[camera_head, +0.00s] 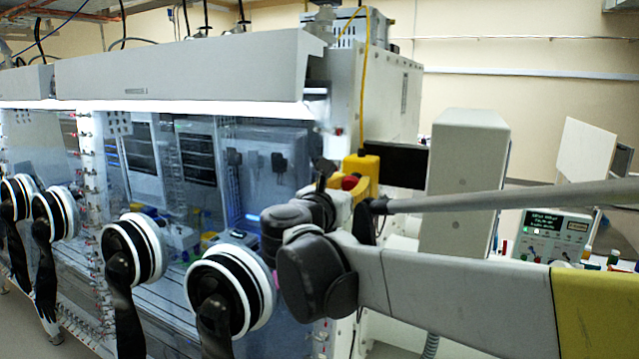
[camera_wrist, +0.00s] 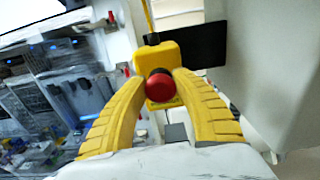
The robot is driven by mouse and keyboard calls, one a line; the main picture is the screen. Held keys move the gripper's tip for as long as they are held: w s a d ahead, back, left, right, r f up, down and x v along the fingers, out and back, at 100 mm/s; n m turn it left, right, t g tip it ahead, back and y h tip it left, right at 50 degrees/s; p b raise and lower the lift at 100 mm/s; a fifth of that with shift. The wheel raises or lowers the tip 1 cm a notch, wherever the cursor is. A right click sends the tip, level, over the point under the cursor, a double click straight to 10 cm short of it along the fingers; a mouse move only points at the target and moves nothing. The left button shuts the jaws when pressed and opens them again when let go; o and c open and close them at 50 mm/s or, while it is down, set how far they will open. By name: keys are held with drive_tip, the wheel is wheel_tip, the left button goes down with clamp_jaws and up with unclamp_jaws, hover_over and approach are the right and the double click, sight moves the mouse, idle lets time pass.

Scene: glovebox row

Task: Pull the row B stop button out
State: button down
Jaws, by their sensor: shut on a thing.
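The stop button (camera_wrist: 161,87) is a red round knob on a yellow box (camera_wrist: 172,58). In the wrist view it sits between the two yellow fingertips of my gripper (camera_wrist: 160,78). The fingers are closed on the knob from both sides. In the head view the red button (camera_head: 350,182) shows on the yellow box (camera_head: 362,170) at the right end of the glovebox. My arm covers the lower part of the box there, and the fingertips are hard to make out.
The glovebox (camera_head: 185,75) with several black glove ports (camera_head: 230,290) runs along the left. A black panel (camera_wrist: 205,45) is right of the yellow box. A grey cabinet (camera_head: 465,180) stands close on the right. A yellow cable (camera_head: 364,80) runs up from the box.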

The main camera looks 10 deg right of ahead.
drive_tip(key=shift+s+a, duration=0.1)
drive_tip(key=shift+s, duration=0.15)
drive_tip(key=c, duration=1)
unclamp_jaws()
drive_tip(key=shift+o, duration=0.2)
drive_tip(key=shift+s+a, duration=0.1)
drive_tip(key=shift+a, duration=0.05)
drive_tip(key=v, duration=1.2)
